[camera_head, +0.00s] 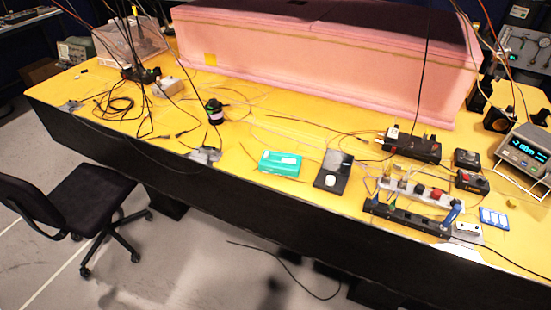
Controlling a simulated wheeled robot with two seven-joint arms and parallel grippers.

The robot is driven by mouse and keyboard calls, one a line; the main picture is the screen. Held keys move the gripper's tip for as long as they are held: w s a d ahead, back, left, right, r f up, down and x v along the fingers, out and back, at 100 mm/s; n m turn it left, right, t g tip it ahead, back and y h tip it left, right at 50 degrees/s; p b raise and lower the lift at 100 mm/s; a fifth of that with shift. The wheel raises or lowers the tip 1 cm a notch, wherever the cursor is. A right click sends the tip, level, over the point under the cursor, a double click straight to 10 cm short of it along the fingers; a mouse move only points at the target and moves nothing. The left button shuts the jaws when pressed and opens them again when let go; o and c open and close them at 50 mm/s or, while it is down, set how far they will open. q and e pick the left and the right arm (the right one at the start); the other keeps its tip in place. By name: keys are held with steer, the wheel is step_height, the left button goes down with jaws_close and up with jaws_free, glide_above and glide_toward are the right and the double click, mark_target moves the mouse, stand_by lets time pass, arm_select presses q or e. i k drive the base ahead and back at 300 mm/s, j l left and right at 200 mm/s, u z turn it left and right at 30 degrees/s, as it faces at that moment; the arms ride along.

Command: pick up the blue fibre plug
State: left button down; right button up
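A small upright blue piece (452,213) stands at the right end of a long black bar (408,217) near the table's front edge, in the head view. It may be the blue fibre plug, but it is too small to tell. A flat blue and white item (493,217) lies to its right, apart from it. Neither of my grippers shows in this view.
The yellow table (330,220) carries a large pink foam enclosure (320,55) at the back. A teal box (280,163), a black pad with a white mouse (331,181), power strips and a meter (526,153) stand on it. Loose cables hang and lie across it. A black chair (80,205) stands in front.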

mark_target(375, 199)
steer(key=i+j+z, duration=0.4)
steer(key=j, duration=0.25)
steer(key=j+z, duration=0.2)
steer(key=i+j+z, duration=0.2)
steer(key=j, duration=0.3)
steer(key=k, duration=0.05)
